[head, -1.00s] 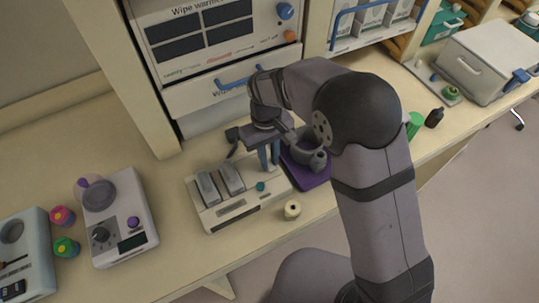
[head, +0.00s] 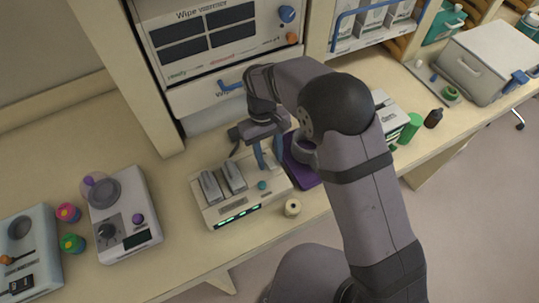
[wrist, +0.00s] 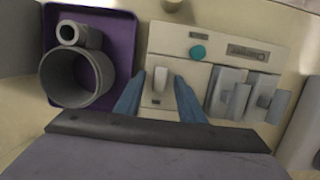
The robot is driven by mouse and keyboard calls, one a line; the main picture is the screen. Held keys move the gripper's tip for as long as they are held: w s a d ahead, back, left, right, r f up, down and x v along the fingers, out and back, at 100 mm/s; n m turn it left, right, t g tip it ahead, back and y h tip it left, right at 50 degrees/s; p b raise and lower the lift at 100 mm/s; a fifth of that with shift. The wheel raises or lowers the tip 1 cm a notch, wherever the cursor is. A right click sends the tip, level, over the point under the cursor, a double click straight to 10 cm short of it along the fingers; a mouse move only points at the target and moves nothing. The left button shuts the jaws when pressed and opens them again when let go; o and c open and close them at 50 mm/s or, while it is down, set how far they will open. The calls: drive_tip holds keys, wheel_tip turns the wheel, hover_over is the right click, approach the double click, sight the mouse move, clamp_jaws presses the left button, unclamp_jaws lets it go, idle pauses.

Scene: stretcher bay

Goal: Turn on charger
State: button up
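The charger (head: 252,205) is a cream box on the bench. Two grey packs (head: 222,182) sit in its slots, and they also show in the wrist view (wrist: 238,95). A strip of green lights (head: 237,216) glows along its front edge. A teal round button (wrist: 197,53) and a pale rocker-like switch (wrist: 160,78) are on its top. My gripper (head: 266,158) is above the end of the charger nearest the purple tray. In the wrist view my gripper (wrist: 158,95) has its two blue fingers apart, one on each side of the switch. Nothing is held. Contact cannot be told.
A purple tray (head: 303,178) with a grey cup-like part (wrist: 78,78) stands beside the charger. A small cream roll (head: 292,208) lies in front of it. A dial device (head: 122,210) stands to the left. The wipe warmer cabinet (head: 215,60) rises behind.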

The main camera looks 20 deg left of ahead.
sight(267, 158)
drive_tip(key=shift+w+a+r+b, duration=0.2)
drive_tip(key=shift+r+b, duration=0.25)
drive_tip(key=shift+r, duration=0.75)
drive_tip(key=shift+w+a+r+b, duration=0.15)
drive_tip(key=shift+r+b, duration=0.35)
drive_tip(key=shift+r, duration=0.7)
drive_tip(key=shift+w+a+r+b, duration=0.2)
drive_tip(key=shift+r+b, duration=0.25)
drive_tip(key=shift+r, duration=0.75)
drive_tip(key=s+d+m+y, duration=0.1)
drive_tip(key=s+d+m, duration=0.15)
drive_tip(key=d, duration=0.95)
drive_tip(key=s+d+m, duration=0.2)
drive_tip(key=d+m, duration=0.2)
drive_tip(key=d, duration=0.8)
drive_tip(key=s+d+f+m+t, duration=0.1)
drive_tip(key=s+d+f+m, duration=0.1)
drive_tip(key=s+d, duration=0.4)
drive_tip(key=shift+s+f+t+y, duration=0.2)
drive_tip(key=shift+s+t+y, duration=0.1)
drive_tip(key=shift+s, duration=0.25)
drive_tip(key=shift+m, duration=0.25)
